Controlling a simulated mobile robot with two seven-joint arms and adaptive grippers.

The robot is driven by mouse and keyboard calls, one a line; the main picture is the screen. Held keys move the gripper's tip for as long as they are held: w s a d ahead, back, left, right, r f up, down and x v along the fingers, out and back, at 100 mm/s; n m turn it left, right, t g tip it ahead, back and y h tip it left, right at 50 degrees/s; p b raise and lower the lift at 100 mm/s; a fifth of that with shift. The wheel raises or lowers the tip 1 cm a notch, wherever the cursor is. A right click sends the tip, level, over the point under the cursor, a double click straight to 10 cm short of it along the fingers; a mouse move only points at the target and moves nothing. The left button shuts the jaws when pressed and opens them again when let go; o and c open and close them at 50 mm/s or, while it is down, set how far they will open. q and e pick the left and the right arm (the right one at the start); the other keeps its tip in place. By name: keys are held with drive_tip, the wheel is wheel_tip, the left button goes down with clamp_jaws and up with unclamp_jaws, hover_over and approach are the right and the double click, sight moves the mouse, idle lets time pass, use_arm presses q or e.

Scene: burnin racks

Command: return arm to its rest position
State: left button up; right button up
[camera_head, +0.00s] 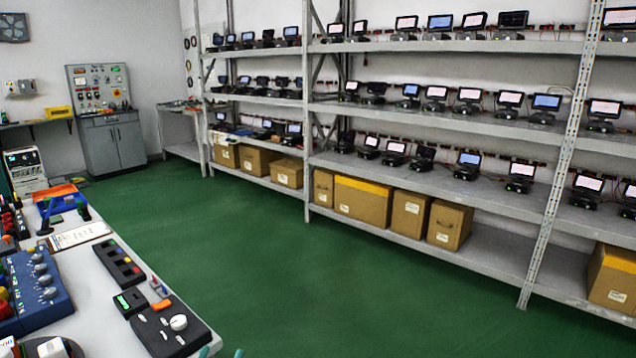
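Two small teal fingertips (222,353) poke up at the bottom edge, left of the middle. I take them for my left gripper. They stand apart with nothing seen between them, just right of the near corner of the white workbench (100,300). The rest of this gripper and its arm is below the frame. My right gripper is not in view.
A black box with a white knob (178,323) lies at the bench's near corner, close to the fingertips. Metal racks (440,118) with several small screens run along the right and back. Cardboard boxes (363,198) fill lower shelves. The green floor (300,290) between is clear.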

use_arm(q)
drive_tip(key=s+a+f+n+g, duration=0.1)
drive_tip(key=s+f+n+g, duration=0.2)
drive_tip(key=s+f+g, duration=0.6)
drive_tip(key=s+a+f+n+g, duration=0.2)
drive_tip(key=s+f+g, duration=0.2)
drive_tip(key=s+f, duration=0.9)
drive_tip(key=s+f+g+p, duration=0.1)
drive_tip(key=s+f, duration=0.1)
drive_tip(key=f, duration=0.8)
drive_tip(key=s+f+p, duration=0.1)
drive_tip(key=s+f, duration=0.2)
drive_tip(key=f, duration=0.6)
drive_tip(key=s+a+f+g+p, duration=0.1)
drive_tip(key=s+a+f, duration=0.1)
drive_tip(key=s+f, duration=1)
drive_tip(key=s, duration=0.3)
drive_tip(key=shift+a+y, duration=0.25)
drive_tip(key=shift+y, duration=0.15)
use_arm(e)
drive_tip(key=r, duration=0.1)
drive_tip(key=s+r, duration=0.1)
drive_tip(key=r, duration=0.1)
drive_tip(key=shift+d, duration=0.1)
